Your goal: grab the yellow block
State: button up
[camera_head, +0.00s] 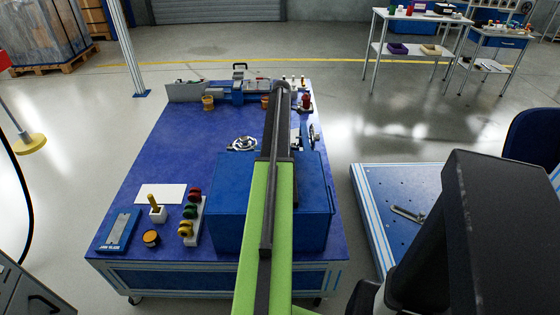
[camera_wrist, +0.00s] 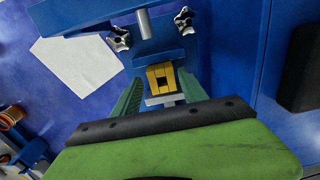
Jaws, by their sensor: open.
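The yellow block (camera_wrist: 160,79) shows in the wrist view, small and boxy with dark markings. It stands between the two green fingers of my gripper (camera_wrist: 160,84), in front of a blue fixture with a grey rod. The gripper is open, with a finger on each side of the block. Whether either finger touches it I cannot tell. In the head view my arm reaches away over the blue table (camera_head: 170,130); I cannot make out the gripper or the yellow block there.
In the wrist view, star-shaped metal knobs (camera_wrist: 184,20) flank the fixture, and a white sheet (camera_wrist: 75,65) lies at left. In the head view, a large blue box (camera_head: 230,215) stands under my arm, and red, green and yellow knobs (camera_head: 190,211) stand left of it.

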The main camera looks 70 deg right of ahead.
notch_tip(320, 180, down, 6)
jog(key=b, duration=0.5)
jog(key=shift+w+d+r, duration=0.1)
jog(key=shift+d, duration=0.05)
jog(key=shift+r, duration=0.2)
grip_shut()
